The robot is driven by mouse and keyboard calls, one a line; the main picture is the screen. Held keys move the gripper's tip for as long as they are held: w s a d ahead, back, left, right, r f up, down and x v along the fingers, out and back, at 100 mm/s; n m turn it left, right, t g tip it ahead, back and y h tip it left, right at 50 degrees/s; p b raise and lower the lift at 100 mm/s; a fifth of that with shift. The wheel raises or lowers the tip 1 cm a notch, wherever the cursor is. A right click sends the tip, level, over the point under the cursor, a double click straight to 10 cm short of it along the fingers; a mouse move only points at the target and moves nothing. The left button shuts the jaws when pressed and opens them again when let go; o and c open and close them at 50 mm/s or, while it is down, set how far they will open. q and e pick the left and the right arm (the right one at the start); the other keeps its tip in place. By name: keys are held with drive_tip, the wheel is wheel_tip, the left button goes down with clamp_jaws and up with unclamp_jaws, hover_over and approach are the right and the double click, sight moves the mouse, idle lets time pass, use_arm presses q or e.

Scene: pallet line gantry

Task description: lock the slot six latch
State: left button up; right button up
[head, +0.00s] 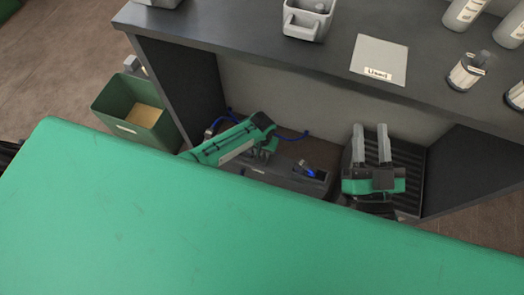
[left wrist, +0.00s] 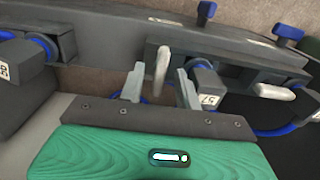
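In the left wrist view a pale latch lever (left wrist: 162,62) hangs from a dark rail (left wrist: 110,35), pointing toward me. My left gripper (left wrist: 160,76) is open, with its two grey fingers on either side of this lever and a gap visible at the right. A block with a tag that looks like S7 (left wrist: 208,98) sits just right of the fingers. I cannot confirm which latch is slot six. In the head view my left gripper (head: 264,152) is over the dark latch unit (head: 285,178). My right gripper (head: 371,148) is open and empty, fingers apart.
Another pale lever (left wrist: 274,91) lies sideways at the right, near blue knobs and hoses. A dark bench (head: 230,22) holds a grey bin (head: 307,20), a labelled sheet (head: 379,61) and several bottles. A green bin (head: 137,110) stands left of the bench.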

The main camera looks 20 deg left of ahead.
use_arm(q)
drive_tip(key=shift+c, duration=0.2)
clamp_jaws()
